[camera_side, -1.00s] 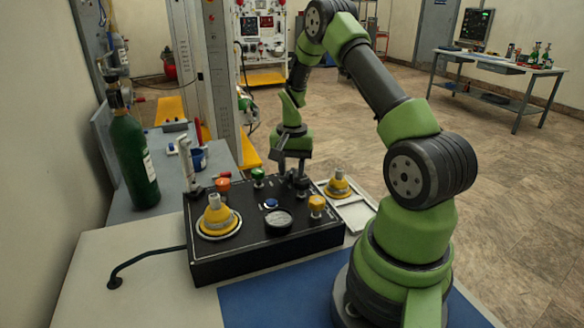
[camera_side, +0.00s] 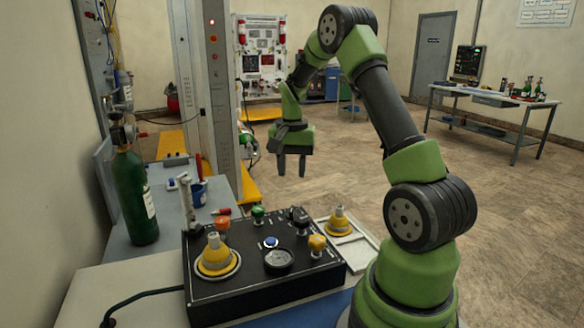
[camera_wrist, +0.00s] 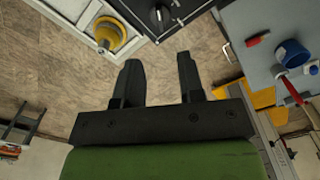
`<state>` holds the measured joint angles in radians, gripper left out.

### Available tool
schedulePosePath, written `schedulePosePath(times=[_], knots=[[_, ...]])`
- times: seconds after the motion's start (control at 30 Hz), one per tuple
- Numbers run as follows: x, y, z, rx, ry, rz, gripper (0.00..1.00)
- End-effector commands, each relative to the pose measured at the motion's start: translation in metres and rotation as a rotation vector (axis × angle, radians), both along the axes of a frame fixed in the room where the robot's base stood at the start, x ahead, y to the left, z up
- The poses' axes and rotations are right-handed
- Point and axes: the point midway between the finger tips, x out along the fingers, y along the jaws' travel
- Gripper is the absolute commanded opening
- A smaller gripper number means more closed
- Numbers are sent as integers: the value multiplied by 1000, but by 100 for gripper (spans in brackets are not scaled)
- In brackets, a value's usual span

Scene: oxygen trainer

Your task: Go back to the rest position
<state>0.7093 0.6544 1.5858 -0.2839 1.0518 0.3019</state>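My gripper (camera_side: 291,168) hangs in the air above and behind the black control box (camera_side: 225,302), fingers pointing down. In the wrist view my gripper (camera_wrist: 160,75) has its two fingers apart with only floor seen between them, so it is open and empty. The box carries a yellow cone-shaped part (camera_side: 215,257) at its left, a blue button (camera_side: 271,242), a green knob (camera_side: 258,212), orange knobs and black knobs. My arm rises from the right side of the bench and bends over toward the gripper.
A green gas cylinder (camera_side: 134,195) stands at the left. A second yellow cone (camera_side: 339,222) sits on a white tray (camera_side: 358,246) right of the box. A blue cup (camera_side: 197,193) stands on the grey bench. Open floor lies behind the gripper.

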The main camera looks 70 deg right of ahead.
Motion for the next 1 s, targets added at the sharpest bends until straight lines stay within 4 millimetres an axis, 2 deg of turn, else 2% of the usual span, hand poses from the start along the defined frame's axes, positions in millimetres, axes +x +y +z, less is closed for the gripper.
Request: schedulePosePath(times=[0.27, 0.37, 0.43, 0.57, 0.67, 0.8, 1.0], knots=[[0, 1, 0, -1, -1, 1, 36], [3, 8, 10, -9, -19, 26, 36], [7, 23, 26, -22, -49, 68, 36], [8, 68, 68, -56, -137, 202, 36], [0, 109, 98, -79, -217, 323, 36], [-24, 162, 128, -104, -335, 489, 36], [-74, 221, 148, -125, -505, 715, 36]])
